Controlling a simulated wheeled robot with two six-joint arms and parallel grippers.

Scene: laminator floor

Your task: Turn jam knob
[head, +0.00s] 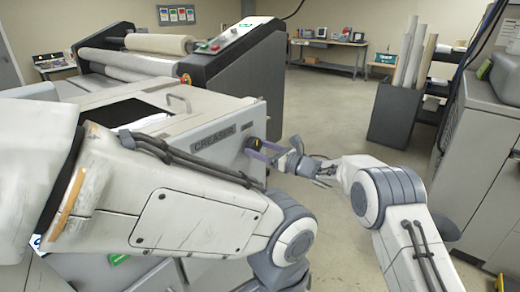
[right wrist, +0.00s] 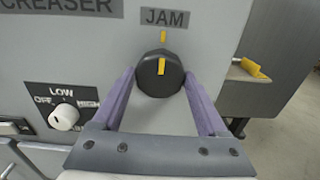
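The jam knob (right wrist: 160,73) is a round black knob with a yellow pointer, under a JAM label (right wrist: 165,17) on the grey creaser panel. Its pointer stands upright, in line with the yellow tick above it. My right gripper (right wrist: 160,77) has its purple fingers on either side of the knob, with the tips against its left and right edges. In the head view the right gripper (head: 260,151) reaches from the right to the creaser's front (head: 228,148). My left arm crosses the foreground; its gripper is out of the picture.
A white LOW/OFF/HIGH dial (right wrist: 64,117) sits lower left of the knob. A yellow-tipped lever (right wrist: 250,68) stands to the right. The laminator (head: 235,60) is behind, and a dark bin of rolls (head: 395,117) stands right. Floor between is clear.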

